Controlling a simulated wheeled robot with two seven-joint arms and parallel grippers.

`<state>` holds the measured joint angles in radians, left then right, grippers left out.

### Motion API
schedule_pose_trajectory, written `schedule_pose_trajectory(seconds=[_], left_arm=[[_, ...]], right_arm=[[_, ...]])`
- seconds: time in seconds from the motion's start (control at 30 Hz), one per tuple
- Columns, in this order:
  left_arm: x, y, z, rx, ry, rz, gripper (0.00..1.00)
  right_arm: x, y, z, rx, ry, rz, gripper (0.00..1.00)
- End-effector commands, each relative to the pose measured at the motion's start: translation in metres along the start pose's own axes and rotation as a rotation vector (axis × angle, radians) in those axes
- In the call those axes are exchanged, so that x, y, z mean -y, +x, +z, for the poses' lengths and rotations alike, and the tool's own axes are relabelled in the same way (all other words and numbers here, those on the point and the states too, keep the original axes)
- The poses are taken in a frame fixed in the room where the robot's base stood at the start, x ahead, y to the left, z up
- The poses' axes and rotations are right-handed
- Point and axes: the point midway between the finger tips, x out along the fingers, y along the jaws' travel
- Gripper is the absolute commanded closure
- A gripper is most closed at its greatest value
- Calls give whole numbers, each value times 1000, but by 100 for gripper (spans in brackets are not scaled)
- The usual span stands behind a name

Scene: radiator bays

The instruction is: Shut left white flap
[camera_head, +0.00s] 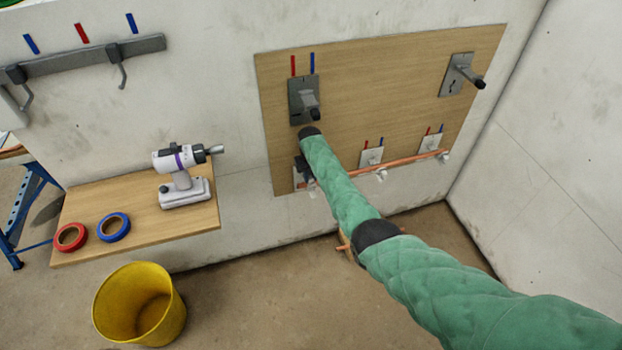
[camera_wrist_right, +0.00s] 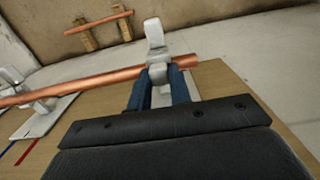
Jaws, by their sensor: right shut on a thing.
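The left white flap (camera_wrist_right: 156,38) shows in the wrist view, standing up past the copper pipe (camera_wrist_right: 100,83) rather than lying over it. My right gripper (camera_wrist_right: 160,84) is shut on the white part of this clip, with a blue finger on each side of it. In the head view the copper pipe (camera_head: 400,161) runs along the bottom of the wooden board, and my right gripper (camera_head: 304,169) is at its left end. My arm and gripper hide most of the left clip there. My left gripper is in neither view.
Middle (camera_head: 371,157) and right (camera_head: 431,142) white clips sit along the pipe. A shelf (camera_head: 140,229) with a drill (camera_head: 182,175) and tape rolls is at left, above a yellow bucket (camera_head: 140,305).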

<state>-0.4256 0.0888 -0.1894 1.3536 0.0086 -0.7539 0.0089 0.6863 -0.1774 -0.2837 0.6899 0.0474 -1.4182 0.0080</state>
Motion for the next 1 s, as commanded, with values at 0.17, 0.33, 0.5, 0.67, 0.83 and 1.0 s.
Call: schedule_pose_trajectory(seconds=[0.17, 0.33, 0.5, 0.67, 0.83, 1.0], left_arm=[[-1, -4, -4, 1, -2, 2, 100], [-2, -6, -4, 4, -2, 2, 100], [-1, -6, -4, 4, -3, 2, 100], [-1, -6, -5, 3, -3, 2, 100], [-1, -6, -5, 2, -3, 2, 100], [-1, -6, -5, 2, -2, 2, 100]], right_arm=[[0, 1, -2, 23, 0, 0, 100], [0, 1, -2, 29, 0, 0, 100], [0, 1, -2, 29, 0, 0, 100], [0, 1, -2, 29, -1, 0, 72], [0, 1, -2, 30, 0, 0, 58], [0, 0, -2, 30, 0, 0, 58]])
